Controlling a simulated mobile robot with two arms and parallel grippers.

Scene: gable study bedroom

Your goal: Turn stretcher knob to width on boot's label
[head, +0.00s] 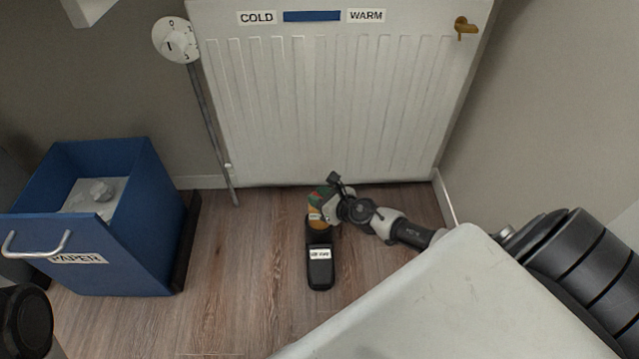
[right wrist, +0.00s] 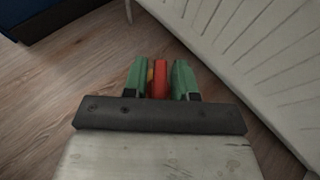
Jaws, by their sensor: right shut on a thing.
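A black boot (head: 320,268) stands on the wooden floor in front of the radiator. A small white label (head: 319,253) is on it, too small to read here. A yellow-orange dial (head: 317,223) shows at the boot's far end. My right gripper (head: 322,200) reaches in from the right, just above that end. In the right wrist view its green fingers (right wrist: 160,80) are shut on a red knob (right wrist: 159,79), with a bit of yellow beside it. The fingers hide most of the knob and any marks. My left gripper is not in view.
A white radiator (head: 330,110) with a brass-coloured valve (head: 465,27) stands right behind the boot. A blue paper bin (head: 135,255) stands open at the left. A white surface (head: 460,300) fills the front right. Floor between bin and boot is clear.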

